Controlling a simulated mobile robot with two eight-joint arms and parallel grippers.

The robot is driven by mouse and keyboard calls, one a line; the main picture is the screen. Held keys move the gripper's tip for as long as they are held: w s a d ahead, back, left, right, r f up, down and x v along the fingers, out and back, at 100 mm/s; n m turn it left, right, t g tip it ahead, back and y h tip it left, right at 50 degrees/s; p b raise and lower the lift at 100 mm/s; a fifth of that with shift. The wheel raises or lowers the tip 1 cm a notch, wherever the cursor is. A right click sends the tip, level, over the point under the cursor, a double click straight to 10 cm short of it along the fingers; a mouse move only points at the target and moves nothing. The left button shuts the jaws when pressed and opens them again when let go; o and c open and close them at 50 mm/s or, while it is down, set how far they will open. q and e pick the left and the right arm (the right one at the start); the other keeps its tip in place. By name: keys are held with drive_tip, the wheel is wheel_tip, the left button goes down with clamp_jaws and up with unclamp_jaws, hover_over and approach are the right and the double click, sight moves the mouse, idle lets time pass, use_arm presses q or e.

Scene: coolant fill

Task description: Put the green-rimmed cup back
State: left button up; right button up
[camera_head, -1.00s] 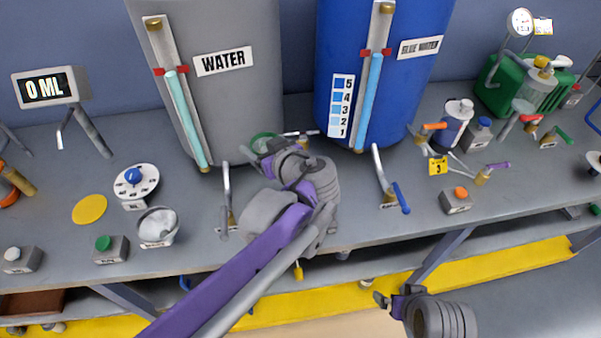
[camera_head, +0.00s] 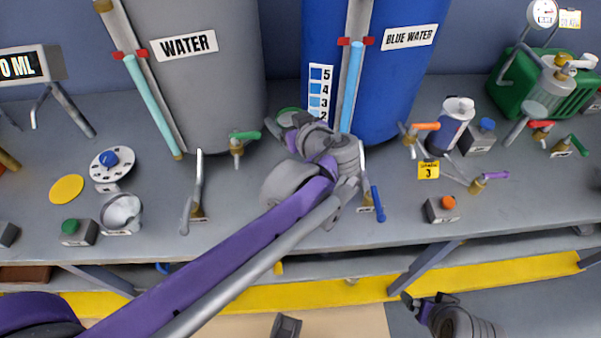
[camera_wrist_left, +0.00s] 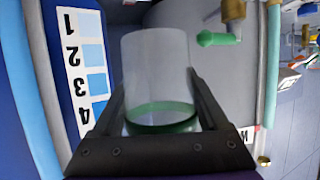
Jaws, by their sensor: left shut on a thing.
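The clear cup with a green rim (camera_wrist_left: 160,75) fills the middle of the left wrist view, between the two dark fingers of my left gripper (camera_wrist_left: 160,100). It looks upright, and I cannot tell whether it holds liquid. In the head view only a bit of the green rim (camera_head: 288,112) shows beyond my left gripper (camera_head: 284,128), which is shut on the cup. They are between the grey WATER tank (camera_head: 225,95) and the blue BLUE WATER tank (camera_head: 405,75). My right gripper (camera_head: 422,300) hangs low in front of the bench; its opening is unclear.
A green-handled tap (camera_head: 238,148) sits by the grey tank, left of the cup. Levers (camera_head: 197,185) and (camera_head: 372,190) stand on the bench. A dial (camera_head: 110,165), a small white-lined container (camera_head: 121,212) and a yellow disc (camera_head: 66,189) are at left. A green machine (camera_head: 510,95) is at right.

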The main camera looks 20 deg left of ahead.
use_arm(q)
wheel_tip(320, 180, down, 17)
drive_tip(key=b, duration=0.3)
drive_tip(key=shift+r, duration=0.2)
drive_tip(key=shift+s+b, duration=0.1)
drive_tip(key=shift+b, duration=0.2)
drive_tip(key=o, duration=1.2)
drive_tip(key=shift+f, duration=0.15)
drive_tip(key=shift+o, duration=0.2)
drive_tip(key=shift+r, duration=0.2)
drive_tip(key=p+v, duration=0.1)
drive_tip(key=v, duration=1.1)
drive_tip(key=shift+r+p, duration=0.1)
drive_tip(key=shift+p, duration=0.2)
